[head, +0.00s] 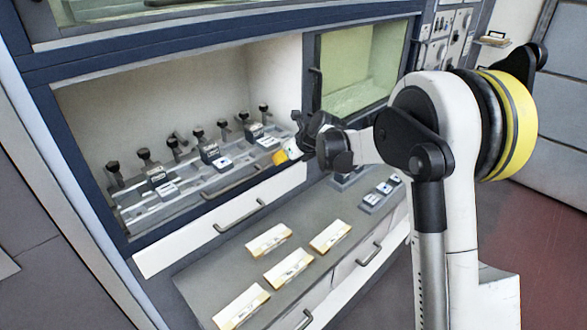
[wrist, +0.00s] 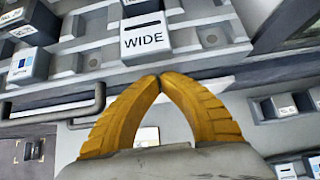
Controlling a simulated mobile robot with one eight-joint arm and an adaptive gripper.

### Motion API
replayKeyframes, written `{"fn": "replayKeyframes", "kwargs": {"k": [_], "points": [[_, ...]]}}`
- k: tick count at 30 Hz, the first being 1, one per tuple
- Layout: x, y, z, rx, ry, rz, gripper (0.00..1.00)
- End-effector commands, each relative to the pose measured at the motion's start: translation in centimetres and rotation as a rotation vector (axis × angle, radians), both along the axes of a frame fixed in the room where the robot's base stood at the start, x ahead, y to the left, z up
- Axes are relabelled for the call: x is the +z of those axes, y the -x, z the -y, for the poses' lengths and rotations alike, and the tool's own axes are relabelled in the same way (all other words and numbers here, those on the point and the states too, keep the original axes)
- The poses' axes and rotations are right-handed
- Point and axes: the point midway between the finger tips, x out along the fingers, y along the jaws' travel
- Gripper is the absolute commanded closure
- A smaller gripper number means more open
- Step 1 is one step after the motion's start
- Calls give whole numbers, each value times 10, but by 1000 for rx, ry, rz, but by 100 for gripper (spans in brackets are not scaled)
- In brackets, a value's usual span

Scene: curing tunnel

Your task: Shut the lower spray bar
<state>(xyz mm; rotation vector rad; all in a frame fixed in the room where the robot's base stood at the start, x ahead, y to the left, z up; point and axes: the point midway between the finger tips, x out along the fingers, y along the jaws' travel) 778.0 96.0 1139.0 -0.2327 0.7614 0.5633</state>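A grey rack in the open bay carries a row of black-knobbed valve handles (head: 197,131) and dark blocks with white labels (head: 210,153). I cannot tell for certain which part is the lower spray bar. My gripper (head: 279,157) is at the right front of this rack. In the wrist view its two yellow fingers (wrist: 158,79) meet at the tips, with nothing seen between them. A block marked WIDE (wrist: 146,42) shows just beyond the fingertips; I cannot tell whether they touch it. No handle knob shows clearly in the wrist view.
A dark bar handle (head: 238,182) runs along the rack's front. A white drawer front with a handle (head: 240,216) lies below. Several cream label plates (head: 289,268) rest on the grey lower shelf. A glazed door (head: 358,65) stands right of the bay.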

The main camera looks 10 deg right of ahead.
Motion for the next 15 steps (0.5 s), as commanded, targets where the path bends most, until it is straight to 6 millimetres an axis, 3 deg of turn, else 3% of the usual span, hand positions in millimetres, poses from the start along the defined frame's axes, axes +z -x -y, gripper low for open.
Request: {"fn": "replayKeyframes", "kwargs": {"k": [6,15], "points": [[0,-33,-23,1,1,1,100],[0,-60,-40,0,2,0,100]]}}
